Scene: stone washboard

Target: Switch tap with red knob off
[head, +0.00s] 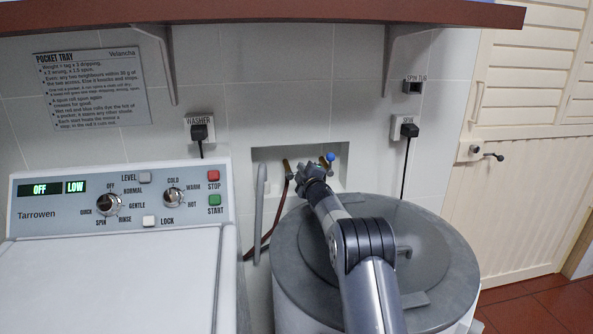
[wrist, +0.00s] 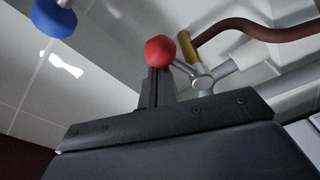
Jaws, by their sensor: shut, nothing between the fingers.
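The red knob (wrist: 160,51) shows in the wrist view, just beyond the tips of my gripper (wrist: 158,70). The shut fingers look to be at or very near the knob; I cannot tell if they touch it. The red knob's brass tap (wrist: 187,47) is to its right, with a grey metal fitting below. In the head view, my gripper (head: 303,168) is in front of the wall recess and hides the red knob. A brass part (head: 286,164) shows left of the gripper.
A blue knob (head: 331,157) is right of my gripper in the recess and also shows in the wrist view (wrist: 54,18). A dark red hose (wrist: 250,29) runs near the tap. A round grey tub lid (head: 435,240) lies under my arm; a washer (head: 110,270) stands left.

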